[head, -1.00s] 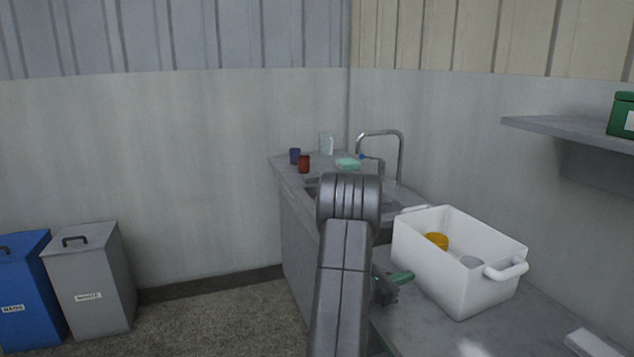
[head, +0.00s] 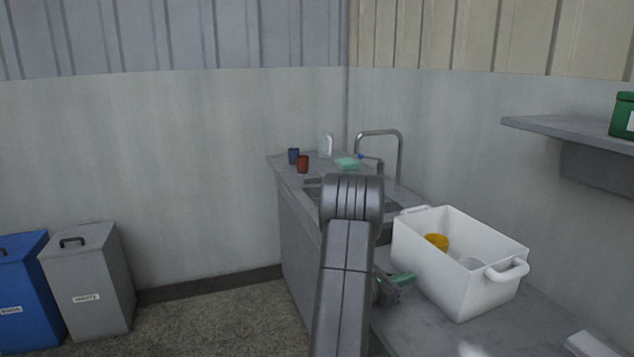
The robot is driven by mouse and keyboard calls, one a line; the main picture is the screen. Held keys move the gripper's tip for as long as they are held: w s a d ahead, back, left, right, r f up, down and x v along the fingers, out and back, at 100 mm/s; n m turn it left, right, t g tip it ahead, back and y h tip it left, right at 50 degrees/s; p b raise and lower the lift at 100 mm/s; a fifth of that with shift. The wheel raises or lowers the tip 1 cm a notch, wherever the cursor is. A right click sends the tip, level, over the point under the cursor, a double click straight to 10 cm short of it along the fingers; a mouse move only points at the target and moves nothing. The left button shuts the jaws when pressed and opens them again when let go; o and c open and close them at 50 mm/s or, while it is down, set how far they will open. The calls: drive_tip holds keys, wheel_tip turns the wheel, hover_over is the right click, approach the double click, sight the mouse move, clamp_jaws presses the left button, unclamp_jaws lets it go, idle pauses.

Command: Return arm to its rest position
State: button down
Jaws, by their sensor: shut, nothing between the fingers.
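My arm (head: 344,270) rises from the bottom centre of the head view to a rounded joint in front of the sink counter, then bends down behind itself. My gripper (head: 402,279), with green at its tip, shows just right of the arm, partly hidden by it. It is shut and empty. It is over the grey counter, close to the left side of the white tub (head: 455,290); whether they touch I cannot tell.
The tub holds a yellow item (head: 437,241) and a pale one. Behind are a tap (head: 402,158), a red cup (head: 302,164), a blue cup (head: 293,156) and a green sponge (head: 346,163). A shelf (head: 570,127) juts from the right wall. Bins stand left; floor between is clear.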

drive_tip(key=v, duration=1.2)
drive_tip(key=shift+a+r+b, duration=0.1)
drive_tip(key=shift+b, duration=0.3)
drive_tip(key=shift+d+r, duration=0.1)
drive_tip(key=shift+d, duration=0.25)
drive_tip(key=p+x, duration=0.2)
drive_tip(key=x, duration=1.1)
drive_tip(key=shift+s+d, duration=0.1)
drive_tip(key=p+v, duration=0.2)
drive_tip(key=v, duration=2.6)
drive_tip(key=shift+a+p, duration=0.35)
drive_tip(key=shift+p, duration=0.05)
